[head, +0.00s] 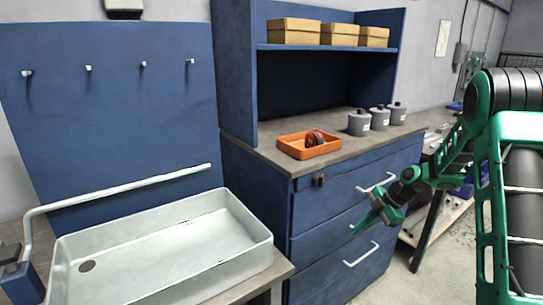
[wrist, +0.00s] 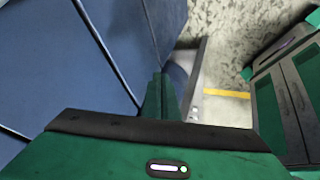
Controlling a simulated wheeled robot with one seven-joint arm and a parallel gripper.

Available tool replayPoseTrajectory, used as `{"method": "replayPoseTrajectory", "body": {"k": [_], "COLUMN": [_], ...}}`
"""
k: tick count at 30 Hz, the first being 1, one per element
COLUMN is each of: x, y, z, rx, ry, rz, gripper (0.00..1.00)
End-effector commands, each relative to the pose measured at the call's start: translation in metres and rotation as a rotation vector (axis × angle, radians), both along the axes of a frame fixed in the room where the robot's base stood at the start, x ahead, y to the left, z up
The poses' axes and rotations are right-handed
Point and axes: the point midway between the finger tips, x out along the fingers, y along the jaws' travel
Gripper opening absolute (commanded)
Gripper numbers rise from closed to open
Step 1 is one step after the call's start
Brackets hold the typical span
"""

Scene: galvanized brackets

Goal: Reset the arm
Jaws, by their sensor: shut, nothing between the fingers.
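My green gripper (head: 356,230) shows in the head view at the right, in front of the blue drawer cabinet (head: 310,215). Its fingers point down and to the left and look closed, with nothing held. In the wrist view the closed green fingers (wrist: 159,98) stand at the centre, pointing past the blue cabinet side (wrist: 70,60) toward the floor. My green arm reaches in from the right of the head view.
A pale sink basin (head: 160,250) stands at the left front. An orange tray (head: 292,148) with a red and black item and several grey canisters (head: 359,123) sit on the cabinet top. White drawer handles (head: 361,254) stick out near my gripper.

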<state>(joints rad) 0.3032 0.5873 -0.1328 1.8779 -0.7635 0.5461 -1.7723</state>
Motion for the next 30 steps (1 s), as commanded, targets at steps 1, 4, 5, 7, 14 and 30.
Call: {"method": "replayPoseTrajectory", "body": {"k": [1, 4, 5, 7, 14, 30], "x": [-0.010, -0.035, -0.043, -0.062, -0.134, -0.334], "y": [-0.005, -0.018, -0.022, -0.029, -0.051, -0.075], "z": [0.015, 0.036, 0.042, 0.056, 0.097, 0.148], "rx": [-0.019, -0.055, -0.065, -0.085, -0.133, -0.098], "ry": [0.034, 0.121, 0.146, 0.200, 0.356, 0.622], "rz": [-0.067, -0.228, -0.277, -0.393, -0.798, -1.821], "gripper": [0.00, 0.00, 0.00, 0.00, 0.00, 0.00]}}
